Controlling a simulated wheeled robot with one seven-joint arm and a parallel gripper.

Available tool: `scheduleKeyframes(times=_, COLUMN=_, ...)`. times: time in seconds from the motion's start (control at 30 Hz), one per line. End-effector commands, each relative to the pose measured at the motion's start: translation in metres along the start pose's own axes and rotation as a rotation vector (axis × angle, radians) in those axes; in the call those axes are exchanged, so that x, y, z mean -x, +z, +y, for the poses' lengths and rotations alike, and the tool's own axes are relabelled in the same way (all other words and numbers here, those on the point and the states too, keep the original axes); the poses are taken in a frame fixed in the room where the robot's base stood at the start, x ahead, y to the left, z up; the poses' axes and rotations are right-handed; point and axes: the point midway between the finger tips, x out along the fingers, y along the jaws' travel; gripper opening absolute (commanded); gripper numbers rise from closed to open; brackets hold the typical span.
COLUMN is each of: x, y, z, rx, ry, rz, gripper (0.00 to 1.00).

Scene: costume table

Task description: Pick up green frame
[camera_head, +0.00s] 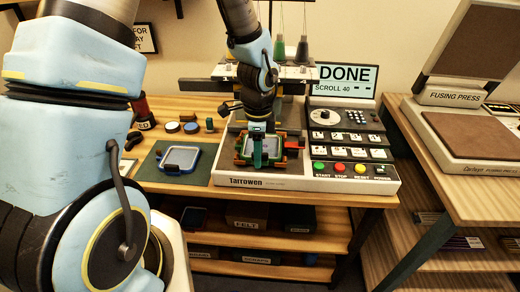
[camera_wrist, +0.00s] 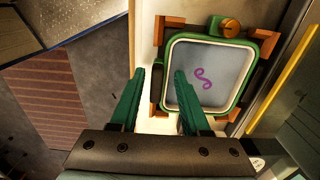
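The green frame (camera_wrist: 166,78) is a rounded square hoop around pale grey fabric with a purple squiggle. It sits among brown corner blocks on the white bed of the Tarrowen machine, with an orange-brown round knob at its top. In the head view the green frame (camera_head: 240,149) is partly hidden by my gripper (camera_head: 257,160), which is over it.
The machine's button panel (camera_head: 349,168) and a DONE screen (camera_head: 346,78) are to the right. Thread cones (camera_head: 302,50) stand above. A blue-rimmed frame (camera_head: 163,160) lies on a green mat to the left, near spools (camera_head: 191,128). A fusing press (camera_head: 470,132) stands on the right table.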

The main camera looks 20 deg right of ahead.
Motion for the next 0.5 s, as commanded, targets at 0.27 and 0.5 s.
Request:
scheduleKeyframes(times=0.27, x=0.0002, y=-0.0001, z=0.0000, rx=0.000, ry=0.000, rz=0.000, gripper=0.14)
scheduleKeyframes(times=0.5, x=0.0003, y=-0.0001, z=0.0000, rx=0.000, ry=0.000, rz=0.000, gripper=0.00)
